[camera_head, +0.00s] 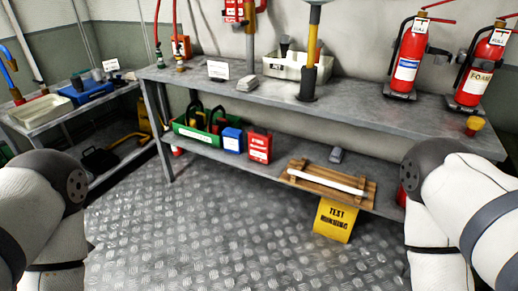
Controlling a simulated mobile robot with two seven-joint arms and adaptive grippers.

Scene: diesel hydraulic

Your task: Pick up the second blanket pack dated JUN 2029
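A red pack with white lettering (259,147) stands on the lower shelf of the workbench, beside a blue box with a white label (232,140). It may be a blanket pack, but its lettering is too small to read. Another red pack or box (234,11) hangs on the wall at the top, cut by the frame edge. No date JUN 2029 can be read anywhere. My two arms show at the left and right edges, but both grippers are out of view.
The workbench top (350,112) holds two fire extinguishers (408,58) (481,68) and a pale tray (290,68). A green crate (198,134), a wooden pallet (330,184) and a yellow sign (335,220) are lower down. A side table (50,124) stands left. The metal floor (230,235) is clear.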

